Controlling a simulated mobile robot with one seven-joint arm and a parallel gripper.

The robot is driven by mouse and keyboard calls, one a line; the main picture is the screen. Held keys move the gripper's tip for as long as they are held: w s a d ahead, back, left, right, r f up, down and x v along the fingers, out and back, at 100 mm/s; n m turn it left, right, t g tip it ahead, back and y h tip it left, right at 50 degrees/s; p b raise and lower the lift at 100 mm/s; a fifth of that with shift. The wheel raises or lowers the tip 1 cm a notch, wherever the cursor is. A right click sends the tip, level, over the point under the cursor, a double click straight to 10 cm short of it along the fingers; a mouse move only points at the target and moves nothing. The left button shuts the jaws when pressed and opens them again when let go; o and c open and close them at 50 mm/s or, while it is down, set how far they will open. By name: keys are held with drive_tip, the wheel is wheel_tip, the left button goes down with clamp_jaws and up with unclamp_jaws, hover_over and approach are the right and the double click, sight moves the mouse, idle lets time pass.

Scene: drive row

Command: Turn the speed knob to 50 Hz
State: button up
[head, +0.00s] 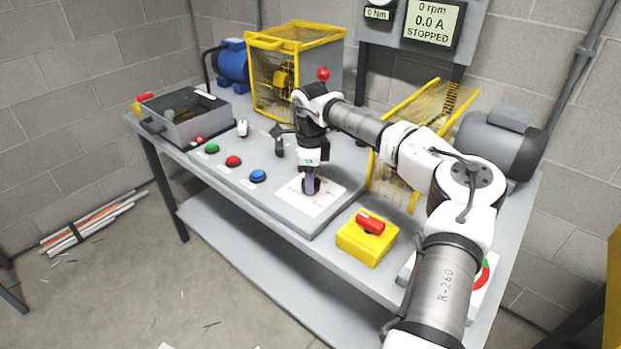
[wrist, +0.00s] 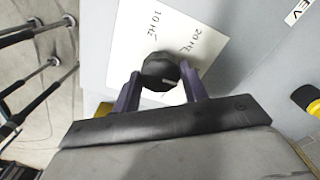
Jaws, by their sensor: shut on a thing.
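The black speed knob (wrist: 160,71) sits on a white label plate (wrist: 205,22) in the wrist view. The marks "10 Hz" and "20 Hz" can be read on the plate; the rest of the scale is hidden or out of view. A pale pointer line on the knob shows near its lower right side. My gripper (wrist: 158,82) has its two purple fingers around the knob, shut on it. In the head view my gripper (head: 310,184) points down at the white plate (head: 325,199) on the grey console, and hides most of the knob.
Green (head: 212,149), red (head: 233,160) and blue (head: 258,176) buttons lie left of the plate. A yellow box with a red switch (head: 369,222) stands to its right. Yellow cage guards (head: 297,65) stand behind. The display (head: 432,22) reads 0 rpm, 0.0 A, STOPPED.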

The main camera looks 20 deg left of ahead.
drive_tip(key=m, duration=0.6)
drive_tip(key=shift+b, duration=0.4)
drive_tip(key=m+b, duration=0.1)
drive_tip(key=m, duration=0.5)
drive_tip(key=shift+m, duration=0.4)
drive_tip(key=m+b, duration=0.1)
drive_tip(key=m, duration=0.5)
drive_tip(key=m+b, duration=0.1)
drive_tip(key=m, duration=0.4)
drive_tip(key=shift+m, duration=0.4)
drive_tip(key=o, duration=1)
wheel_tip(320, 180, up, 14)
drive_tip(key=shift+b, duration=0.45)
